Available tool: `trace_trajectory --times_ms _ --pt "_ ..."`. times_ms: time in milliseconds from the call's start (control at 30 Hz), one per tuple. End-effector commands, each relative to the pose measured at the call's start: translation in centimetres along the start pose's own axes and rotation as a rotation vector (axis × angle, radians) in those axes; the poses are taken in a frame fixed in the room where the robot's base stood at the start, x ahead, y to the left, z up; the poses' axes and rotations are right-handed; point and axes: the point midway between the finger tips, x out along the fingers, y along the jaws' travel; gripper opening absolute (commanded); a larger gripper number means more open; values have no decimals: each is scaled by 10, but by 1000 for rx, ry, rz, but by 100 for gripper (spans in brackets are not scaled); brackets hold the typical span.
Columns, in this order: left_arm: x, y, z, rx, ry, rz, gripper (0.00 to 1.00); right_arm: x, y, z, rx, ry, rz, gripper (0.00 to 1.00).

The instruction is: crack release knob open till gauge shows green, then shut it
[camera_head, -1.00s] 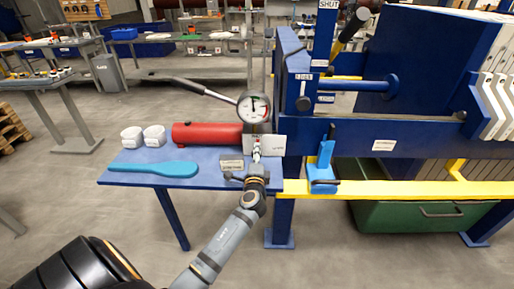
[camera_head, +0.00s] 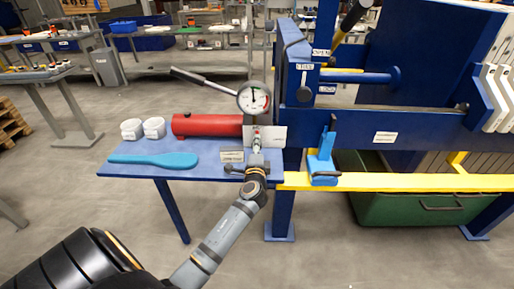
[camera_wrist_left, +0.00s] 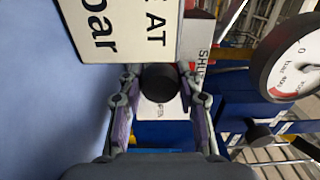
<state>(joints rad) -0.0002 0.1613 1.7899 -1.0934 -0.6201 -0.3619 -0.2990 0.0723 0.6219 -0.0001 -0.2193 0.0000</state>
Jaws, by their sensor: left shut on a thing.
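My left gripper (camera_head: 256,151) reaches up from below to the small valve block under the gauge, at the right end of the blue side table. In the left wrist view its fingers (camera_wrist_left: 160,84) are shut on the round black release knob (camera_wrist_left: 159,80), one on each side. In the head view the gripper mostly hides the knob. The round pressure gauge (camera_head: 253,98) stands just above, its dark needle pointing roughly upward; I cannot tell its exact colour zone. In the left wrist view the gauge (camera_wrist_left: 295,62) is cut off and shows a red band. My right gripper is out of view.
A red cylinder (camera_head: 205,125) with a pump lever (camera_head: 203,82) lies left of the gauge. The blue press frame (camera_head: 390,130) and yellow rail (camera_head: 400,182) are at right.

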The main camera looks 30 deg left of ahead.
Motion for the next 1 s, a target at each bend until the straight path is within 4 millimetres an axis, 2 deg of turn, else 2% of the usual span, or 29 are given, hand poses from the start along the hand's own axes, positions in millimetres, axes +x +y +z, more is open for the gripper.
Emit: trace_trajectory --times_ms 33,67,133,433,533,800,1000 --pt "0 -1 0 -1 0 -1 3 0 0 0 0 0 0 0" --pt "0 -1 0 -1 0 -1 36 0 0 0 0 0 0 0" --pt "0 -1 0 0 0 -1 44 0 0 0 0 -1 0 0" --pt "-1 0 0 0 0 0 44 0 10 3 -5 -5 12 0" --pt "-11 1 -1 -2 1 2 44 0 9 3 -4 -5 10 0" --pt "-75 2 0 -4 -1 6 44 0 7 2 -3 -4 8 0" --pt "-110 1 0 -4 -1 3 44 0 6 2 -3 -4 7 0"
